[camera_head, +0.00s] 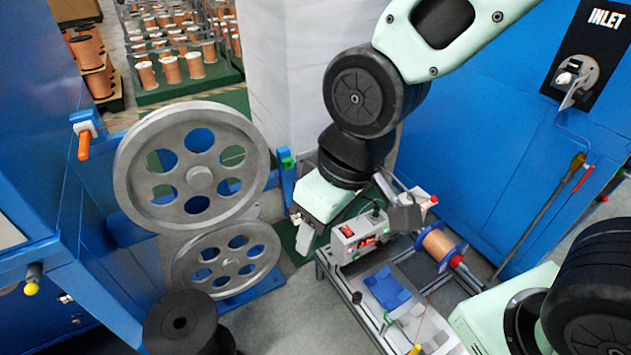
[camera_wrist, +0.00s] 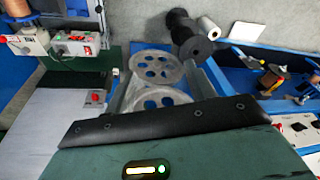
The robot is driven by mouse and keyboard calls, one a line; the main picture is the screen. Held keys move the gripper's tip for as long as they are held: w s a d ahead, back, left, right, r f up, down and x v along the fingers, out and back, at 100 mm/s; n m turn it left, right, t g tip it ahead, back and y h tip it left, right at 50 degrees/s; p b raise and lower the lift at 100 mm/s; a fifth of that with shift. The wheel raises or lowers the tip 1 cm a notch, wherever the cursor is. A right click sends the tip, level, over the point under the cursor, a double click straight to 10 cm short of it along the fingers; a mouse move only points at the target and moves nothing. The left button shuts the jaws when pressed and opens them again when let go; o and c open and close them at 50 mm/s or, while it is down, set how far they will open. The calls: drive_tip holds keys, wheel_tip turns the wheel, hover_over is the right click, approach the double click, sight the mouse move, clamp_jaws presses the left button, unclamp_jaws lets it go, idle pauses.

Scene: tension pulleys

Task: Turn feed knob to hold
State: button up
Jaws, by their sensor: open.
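A light grey control box (camera_head: 360,238) stands on the small bench frame. Its front carries a small dark knob (camera_head: 347,231) and a red lit switch (camera_head: 369,241). The knob's pointer and labels are too small to read, so I cannot tell its setting or whether it is the feed knob. The box also appears at upper left in the wrist view (camera_wrist: 76,43).
A copper wire spool (camera_head: 438,243) sits right of the box. Blue pieces (camera_head: 386,288) lie on the bench in front. Large grey pulleys (camera_head: 192,165) stand to the left. A blue cabinet (camera_head: 480,130) marked INLET closes off the right. Grey floor lies between pulleys and bench.

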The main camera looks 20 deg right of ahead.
drive_tip(key=w+d+f+m+t+y+b, duration=0.1)
drive_tip(key=w+d+f+m+t+b, duration=0.3)
drive_tip(key=w+f+b, duration=0.9)
drive_tip(key=w+d+f+m+t+b, duration=0.1)
drive_tip(key=w+f+t+b, duration=0.6)
drive_tip(key=w+f, duration=0.7)
drive_tip(key=w+d+f+t+y+b, duration=0.1)
drive_tip(key=w+d+f+t+b, duration=0.35)
drive_tip(key=d+f+b, duration=0.35)
drive_tip(key=w+d+f+t+b, duration=0.3)
drive_tip(key=d+f+t+b, duration=0.2)
drive_tip(key=d+f+b, duration=0.45)
drive_tip(key=a+b+x, duration=0.1)
drive_tip(key=b+x, duration=0.2)
drive_tip(key=x, duration=0.6)
drive_tip(key=s+a+r+b+x, duration=0.1)
drive_tip(key=b+x, duration=0.2)
drive_tip(key=x, duration=0.6)
drive_tip(key=shift+w+a+r+n+b, duration=0.25)
drive_tip(key=shift+a+r+n+b, duration=0.05)
drive_tip(key=shift+a+r, duration=0.15)
drive_tip(key=c, duration=1)
